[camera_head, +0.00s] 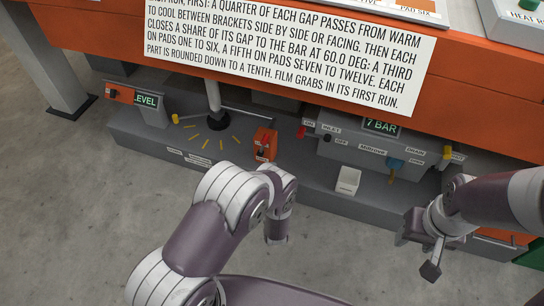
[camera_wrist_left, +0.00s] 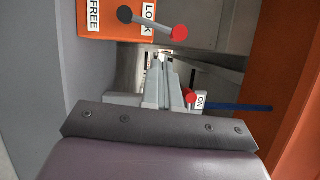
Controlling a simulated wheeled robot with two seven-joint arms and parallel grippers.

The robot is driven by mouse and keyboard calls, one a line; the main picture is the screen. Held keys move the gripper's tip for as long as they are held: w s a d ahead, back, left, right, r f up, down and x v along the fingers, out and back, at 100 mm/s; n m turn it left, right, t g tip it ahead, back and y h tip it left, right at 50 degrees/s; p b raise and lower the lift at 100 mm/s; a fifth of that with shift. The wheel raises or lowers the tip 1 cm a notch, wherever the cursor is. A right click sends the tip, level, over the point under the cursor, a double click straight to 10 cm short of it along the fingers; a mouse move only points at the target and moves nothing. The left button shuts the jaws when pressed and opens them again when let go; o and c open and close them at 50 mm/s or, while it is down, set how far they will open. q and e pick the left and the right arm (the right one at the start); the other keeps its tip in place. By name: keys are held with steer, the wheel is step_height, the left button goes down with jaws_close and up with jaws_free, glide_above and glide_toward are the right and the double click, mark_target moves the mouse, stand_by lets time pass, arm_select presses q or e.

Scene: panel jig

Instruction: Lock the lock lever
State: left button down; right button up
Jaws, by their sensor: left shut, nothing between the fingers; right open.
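The lock lever (camera_wrist_left: 153,26) is a grey rod with a black end and a red tip, on an orange box (camera_wrist_left: 110,28) labelled FREE and LOCK in the left wrist view. Its red tip points toward the LOCK side; whether it is fully seated I cannot tell. An orange box on the grey base in the head view (camera_head: 265,143) appears to be the same one. My left gripper (camera_wrist_left: 163,65) is shut and empty, with its fingers beside and below the lever in the wrist view, apart from it. My right gripper (camera_head: 431,268) is open and empty, low at the right.
A red knob (camera_wrist_left: 191,96) by an ON label sits close to the left fingers. A grey valve unit (camera_head: 355,140) with a 7 BAR display, a white block (camera_head: 348,180) and a LEVEL display (camera_head: 147,100) stand on the base. A large text panel (camera_head: 290,45) overhangs them.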

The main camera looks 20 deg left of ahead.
arm_select(q)
steer(key=p+v, duration=0.1)
steer(key=v, duration=0.4)
steer(key=shift+a, duration=0.1)
stand_by(0.3)
